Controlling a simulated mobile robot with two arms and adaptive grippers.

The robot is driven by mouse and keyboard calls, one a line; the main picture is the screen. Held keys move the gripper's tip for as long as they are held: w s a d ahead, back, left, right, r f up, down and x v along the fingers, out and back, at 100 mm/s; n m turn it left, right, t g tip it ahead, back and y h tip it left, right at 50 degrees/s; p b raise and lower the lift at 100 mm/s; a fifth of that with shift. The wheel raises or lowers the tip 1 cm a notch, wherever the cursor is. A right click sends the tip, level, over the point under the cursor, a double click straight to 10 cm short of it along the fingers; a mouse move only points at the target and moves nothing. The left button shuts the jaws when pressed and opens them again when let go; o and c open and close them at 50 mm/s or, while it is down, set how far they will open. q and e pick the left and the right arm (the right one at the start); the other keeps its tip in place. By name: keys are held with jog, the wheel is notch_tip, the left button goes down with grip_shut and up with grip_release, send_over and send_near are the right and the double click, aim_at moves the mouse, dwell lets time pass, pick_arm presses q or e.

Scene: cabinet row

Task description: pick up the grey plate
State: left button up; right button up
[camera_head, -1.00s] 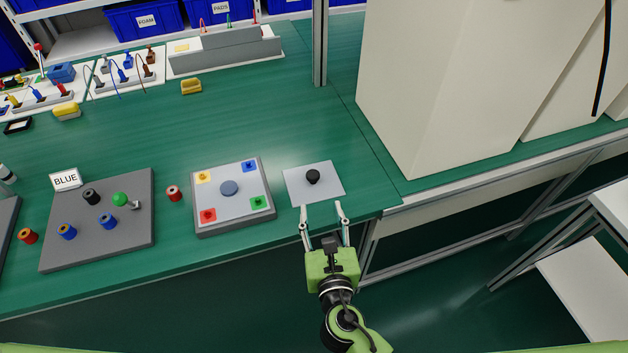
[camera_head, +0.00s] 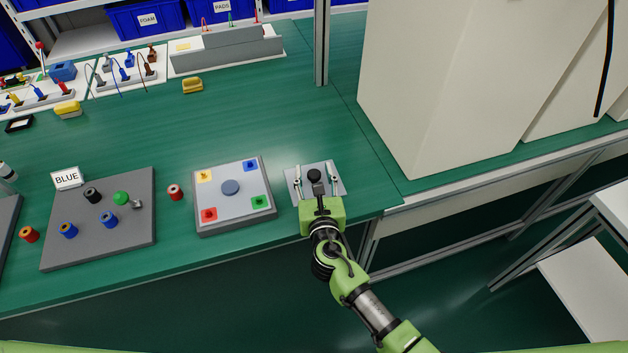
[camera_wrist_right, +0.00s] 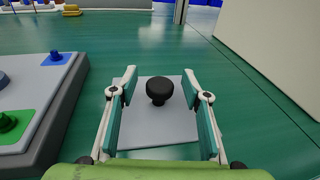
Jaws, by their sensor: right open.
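The grey plate (camera_head: 322,196) is a thin flat square lying on the green bench near its front edge. A black knob (camera_head: 314,175) stands up from its middle. In the right wrist view the plate (camera_wrist_right: 158,130) and its knob (camera_wrist_right: 159,88) show between the fingers. My right gripper (camera_head: 316,182) is over the plate, open and empty, with one finger on each side of the knob and apart from it. It also shows in the right wrist view (camera_wrist_right: 159,90). The gripper hides part of the plate in the head view. My left gripper is not in view.
A grey block with a light top and coloured corner pieces (camera_head: 232,194) stands close left of the plate. Further left are a red spool (camera_head: 175,192) and a dark grey board (camera_head: 97,240) with spools. Tall cream cabinets (camera_head: 430,80) rise at right. Bench behind the plate is clear.

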jog(key=shift+w, duration=0.1)
grip_shut()
jog(key=shift+r, duration=0.1)
